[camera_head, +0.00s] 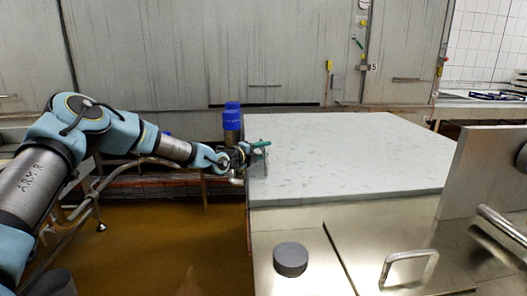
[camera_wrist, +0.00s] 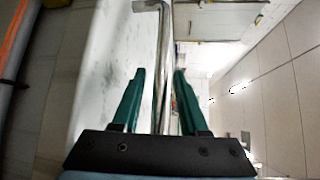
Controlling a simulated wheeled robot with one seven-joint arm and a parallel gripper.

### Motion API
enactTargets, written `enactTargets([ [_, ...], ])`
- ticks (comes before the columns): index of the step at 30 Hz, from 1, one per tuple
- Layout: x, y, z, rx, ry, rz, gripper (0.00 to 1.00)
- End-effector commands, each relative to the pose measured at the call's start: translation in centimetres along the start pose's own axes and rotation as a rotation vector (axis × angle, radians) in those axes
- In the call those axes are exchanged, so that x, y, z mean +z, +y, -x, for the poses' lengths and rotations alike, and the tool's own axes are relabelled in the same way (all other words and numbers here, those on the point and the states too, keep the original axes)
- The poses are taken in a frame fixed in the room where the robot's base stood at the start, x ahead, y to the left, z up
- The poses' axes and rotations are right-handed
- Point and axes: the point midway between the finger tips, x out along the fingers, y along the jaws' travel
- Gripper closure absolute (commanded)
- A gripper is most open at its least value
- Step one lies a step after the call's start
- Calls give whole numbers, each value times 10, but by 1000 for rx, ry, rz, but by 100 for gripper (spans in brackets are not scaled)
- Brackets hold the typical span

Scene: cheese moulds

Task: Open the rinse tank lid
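A broad pale grey slab (camera_head: 350,150), which looks like the rinse tank lid, lies flat and closed in the head view. My gripper (camera_head: 264,150) is at its left edge, with its green fingers pointing to the right. In the wrist view, a shiny metal handle bar (camera_wrist: 163,50) runs between the two green fingers of my gripper (camera_wrist: 160,75). The fingers are open, one on each side of the bar, with a visible gap to each. The pale slab side (camera_wrist: 100,60) shows left of the bar. The handle is mostly hidden by the fingers in the head view.
A dark grey round puck (camera_head: 290,260) sits on the steel top in front of the slab. A steel loop handle (camera_head: 408,262) and an upright grey panel (camera_head: 485,170) stand to the right.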

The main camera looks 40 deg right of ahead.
Motion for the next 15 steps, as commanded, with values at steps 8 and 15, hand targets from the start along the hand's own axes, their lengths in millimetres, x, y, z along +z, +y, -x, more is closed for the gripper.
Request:
enactTargets([
  [8,0,0,0,0,0,0,90],
  [15,0,0,0,0,0,0,100],
])
